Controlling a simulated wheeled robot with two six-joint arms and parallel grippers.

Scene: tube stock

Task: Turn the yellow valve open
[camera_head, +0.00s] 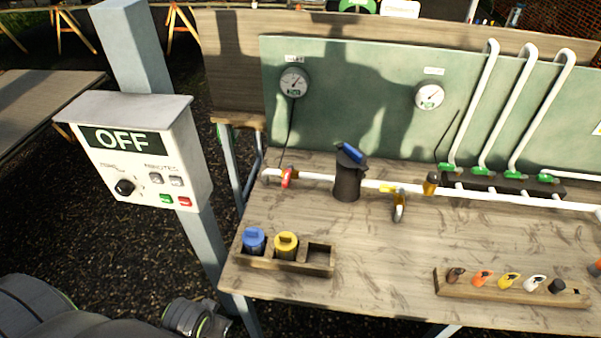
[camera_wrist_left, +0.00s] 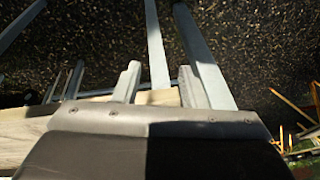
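A yellow valve (camera_head: 388,188) sits on the white pipe that runs along the bench, right of the dark canister. A pale metallic lever (camera_head: 399,210) hangs down from it toward the bench top. Neither gripper is near the valve in the head view. In the left wrist view my left gripper (camera_wrist_left: 158,72) shows two grey fingers set apart, with nothing visible between them. A wooden edge and grey legs lie beyond them. My right gripper is in neither view.
A red valve (camera_head: 287,177) and green valves (camera_head: 450,168) share the pipework. A dark canister (camera_head: 347,181) stands by the pipe. A holder with blue and yellow caps (camera_head: 318,270) and a rack of coloured pieces (camera_head: 520,292) sit in front. An OFF control box (camera_head: 140,155) stands left.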

